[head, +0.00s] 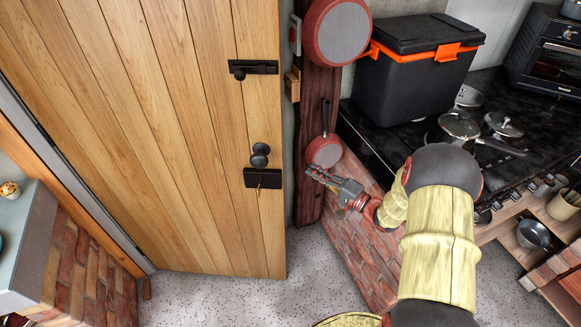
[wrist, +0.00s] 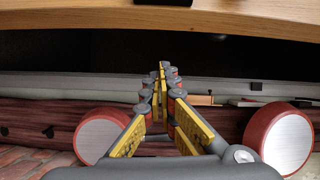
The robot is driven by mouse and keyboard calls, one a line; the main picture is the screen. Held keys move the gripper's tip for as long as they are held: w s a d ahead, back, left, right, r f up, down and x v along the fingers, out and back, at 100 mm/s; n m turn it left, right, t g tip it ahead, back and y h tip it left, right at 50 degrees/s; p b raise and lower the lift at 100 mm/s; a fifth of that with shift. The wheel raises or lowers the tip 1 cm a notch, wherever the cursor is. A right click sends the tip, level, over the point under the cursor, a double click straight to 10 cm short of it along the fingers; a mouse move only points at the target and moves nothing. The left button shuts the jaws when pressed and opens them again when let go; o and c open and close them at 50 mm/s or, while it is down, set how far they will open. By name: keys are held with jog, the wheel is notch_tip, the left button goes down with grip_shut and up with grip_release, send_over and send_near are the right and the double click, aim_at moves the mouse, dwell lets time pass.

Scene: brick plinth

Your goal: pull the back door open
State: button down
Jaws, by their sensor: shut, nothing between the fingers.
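The wooden plank door (head: 150,120) fills the left of the head view. Its right edge is free, with a narrow grey strip between it and the dark red post. Near that edge are a black bolt (head: 253,67), a round black knob (head: 260,155) and a black lock plate (head: 262,178) with a key. My gripper (head: 312,170) is right of the knob, past the door's edge, and points toward the door. It is shut and empty. In the wrist view the closed fingers (wrist: 162,72) point toward a dark gap under a light wooden edge (wrist: 160,17).
Red pans (head: 338,32) hang on the dark red post (head: 312,120). A low brick wall (head: 350,230) lies under my arm. Right are a black box (head: 415,70) and a stove (head: 480,125) with pots. A counter (head: 25,235) stands left; speckled floor (head: 230,290) is clear below the door.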

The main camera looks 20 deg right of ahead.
jog(key=b+x, duration=0.4)
jog(key=x, duration=0.6)
jog(key=shift+s+a+m+b, duration=0.25)
jog(key=shift+s+a+b, duration=0.15)
jog(key=shift+s, duration=0.5)
jog(key=shift+s+a+m+b, duration=0.3)
jog(key=shift+s+a, duration=0.15)
jog(key=shift+s, duration=0.4)
jog(key=shift+s, duration=0.1)
